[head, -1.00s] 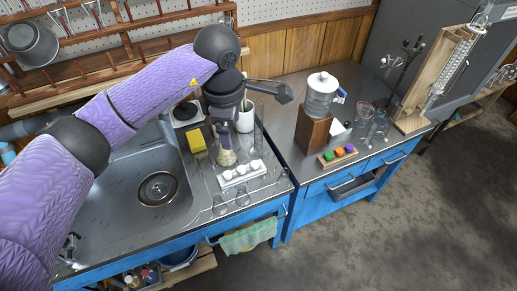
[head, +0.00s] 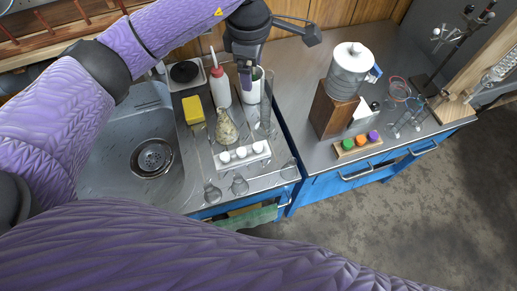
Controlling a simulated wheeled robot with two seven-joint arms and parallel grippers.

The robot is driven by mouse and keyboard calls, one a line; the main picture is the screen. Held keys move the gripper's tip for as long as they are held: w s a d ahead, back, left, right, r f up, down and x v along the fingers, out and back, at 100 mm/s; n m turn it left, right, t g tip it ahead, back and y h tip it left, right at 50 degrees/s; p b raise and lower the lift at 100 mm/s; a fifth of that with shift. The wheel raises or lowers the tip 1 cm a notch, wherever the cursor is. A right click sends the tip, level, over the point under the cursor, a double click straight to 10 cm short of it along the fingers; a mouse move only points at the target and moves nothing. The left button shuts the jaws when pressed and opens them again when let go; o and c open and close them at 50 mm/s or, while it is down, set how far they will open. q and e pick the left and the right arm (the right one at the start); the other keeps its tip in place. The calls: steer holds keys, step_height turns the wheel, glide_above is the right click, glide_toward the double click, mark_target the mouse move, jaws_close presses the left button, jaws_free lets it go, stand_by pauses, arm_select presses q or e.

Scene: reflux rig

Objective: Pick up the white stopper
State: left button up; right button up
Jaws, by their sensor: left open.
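Several small white stoppers (head: 241,152) sit in a row on a white holder (head: 243,161) at the front of the steel bench, right of the sink. My left gripper (head: 246,84) points down behind them, close to a white cylindrical container (head: 252,92), and looks empty. It is open and apart from the stoppers. Its fingertips overlap the container in the picture, so their exact gap is hard to tell. My right gripper is out of the picture; a purple arm link of mine covers the bottom edge.
A pale flask (head: 226,128), a white bottle with a red tip (head: 219,86) and a yellow sponge (head: 193,110) stand near the holder. A sink (head: 110,150) is left. Colored caps (head: 360,141) sit on the right bench.

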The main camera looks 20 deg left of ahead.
arm_select(q)
steer(key=b, duration=1.7)
glide_toward(257, 146)
steer(key=shift+w+a+g, duration=0.4)
steer(key=shift+w, duration=0.15)
steer(key=f+b, duration=0.1)
steer(key=f, duration=0.2)
steer(key=f+b, duration=0.1)
steer(key=f, duration=0.2)
steer(key=d+f+b, duration=0.1)
steer(key=f, duration=0.2)
steer(key=shift+s+f, duration=0.2)
steer(key=shift+a+r, duration=0.1)
steer(key=shift+r, duration=0.05)
steer(key=c, duration=0.9)
jaws_close()
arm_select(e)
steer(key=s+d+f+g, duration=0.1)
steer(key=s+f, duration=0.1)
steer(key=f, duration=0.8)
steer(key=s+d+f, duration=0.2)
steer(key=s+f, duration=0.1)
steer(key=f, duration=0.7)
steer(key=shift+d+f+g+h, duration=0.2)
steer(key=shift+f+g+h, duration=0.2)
